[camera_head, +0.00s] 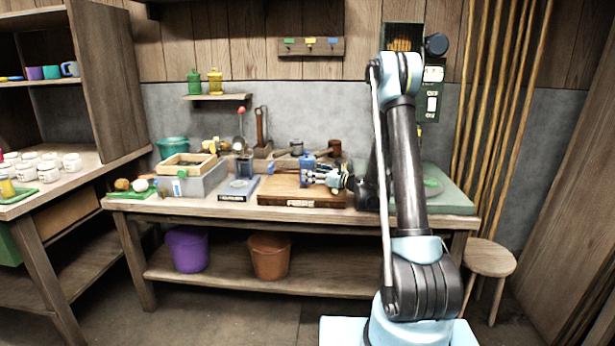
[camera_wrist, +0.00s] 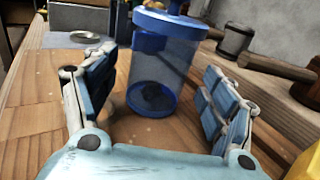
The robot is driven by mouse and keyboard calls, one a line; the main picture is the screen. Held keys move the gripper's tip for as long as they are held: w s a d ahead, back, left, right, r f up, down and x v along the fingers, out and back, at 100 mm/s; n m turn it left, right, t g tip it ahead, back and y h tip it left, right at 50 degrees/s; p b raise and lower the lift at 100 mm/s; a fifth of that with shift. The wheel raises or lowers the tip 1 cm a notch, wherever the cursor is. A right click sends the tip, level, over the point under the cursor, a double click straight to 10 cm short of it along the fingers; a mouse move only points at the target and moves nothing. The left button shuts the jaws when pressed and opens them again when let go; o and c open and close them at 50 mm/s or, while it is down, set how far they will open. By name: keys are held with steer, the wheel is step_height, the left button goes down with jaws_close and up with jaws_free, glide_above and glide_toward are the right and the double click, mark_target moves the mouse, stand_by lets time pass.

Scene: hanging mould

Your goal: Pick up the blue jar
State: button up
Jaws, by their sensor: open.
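The blue jar (camera_wrist: 153,75) stands upright on a wooden board (camera_wrist: 35,105) in the wrist view. It is see-through blue with a solid blue lid, and something dark shows inside near its bottom. My gripper (camera_wrist: 160,90) is open, with one finger to the left of the jar and one to the right. Gaps show between both fingers and the jar. In the head view the jar (camera_head: 307,160) stands on the board (camera_head: 290,190), just left of my gripper (camera_head: 318,175), which comes in from the right at low height.
Mallets (camera_wrist: 275,68) lie behind the jar to the right in the wrist view. A grey tray (camera_head: 200,182) and a small scale-like block (camera_head: 238,188) stand left of the board. A yellow thing (camera_wrist: 305,165) is at the lower right. The board's front is clear.

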mark_target(307, 153)
steer(key=x, duration=0.3)
steer(key=shift+w+a, duration=0.15)
steer(key=shift+a, duration=0.05)
steer(key=shift+c, duration=0.4)
steer(key=c, duration=1.4)
steer(key=shift+o, duration=0.2)
steer(key=shift+r, duration=0.1)
step_height(307, 153, up, 9)
steer(key=shift+r, duration=0.1)
steer(key=shift+s+r, duration=0.25)
steer(key=shift+r, duration=0.25)
steer(key=shift+s+r, duration=0.25)
steer(key=shift+r, duration=0.25)
steer(key=s+r, duration=0.5)
steer(key=r, duration=0.1)
steer(key=shift+r, duration=0.35)
